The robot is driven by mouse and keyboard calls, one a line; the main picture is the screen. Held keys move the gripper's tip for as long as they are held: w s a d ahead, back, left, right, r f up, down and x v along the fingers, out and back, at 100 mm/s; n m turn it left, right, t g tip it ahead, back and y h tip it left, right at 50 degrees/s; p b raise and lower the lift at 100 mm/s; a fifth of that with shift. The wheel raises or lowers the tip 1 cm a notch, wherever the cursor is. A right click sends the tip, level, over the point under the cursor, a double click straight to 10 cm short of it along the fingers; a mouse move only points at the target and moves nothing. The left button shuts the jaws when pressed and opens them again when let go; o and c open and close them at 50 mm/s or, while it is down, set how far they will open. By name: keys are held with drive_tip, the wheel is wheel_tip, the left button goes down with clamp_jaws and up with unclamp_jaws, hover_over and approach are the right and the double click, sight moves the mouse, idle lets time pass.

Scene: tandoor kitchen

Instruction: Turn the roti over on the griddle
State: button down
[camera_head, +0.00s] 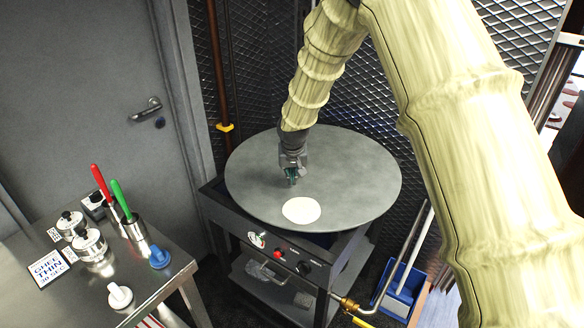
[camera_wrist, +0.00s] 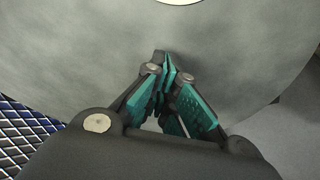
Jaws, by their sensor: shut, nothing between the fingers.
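The roti (camera_head: 301,210) is a pale round disc lying flat on the front part of the round grey griddle (camera_head: 365,180). A pale edge of the roti (camera_wrist: 180,1) also shows at the top of the wrist view, ahead of my fingertips. My gripper (camera_head: 291,181) is over the griddle, behind the roti and a little to its left in the head view. In the wrist view its teal-padded fingers (camera_wrist: 165,62) meet at the tips with nothing between them. The gripper and the roti are apart. I cannot tell whether the fingertips touch the griddle.
The griddle's stand has a red button (camera_head: 278,254) on its front panel. Mesh walls (camera_head: 255,60) stand close behind the griddle. A blue bin (camera_head: 402,285) stands at the right.

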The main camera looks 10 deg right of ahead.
sight(292, 192)
drive_tip(key=shift+x, duration=1.15)
drive_tip(key=s, duration=0.1)
drive_tip(key=s+p, duration=0.1)
drive_tip(key=s, duration=0.1)
drive_tip(key=shift+a+r, duration=0.15)
drive_tip(key=shift+r, duration=0.1)
drive_tip(key=shift+s+f+p, duration=0.15)
drive_tip(key=shift+s+p, duration=0.25)
drive_tip(key=shift+s, duration=0.1)
drive_tip(key=shift+a, duration=0.1)
drive_tip(key=shift+f, duration=0.1)
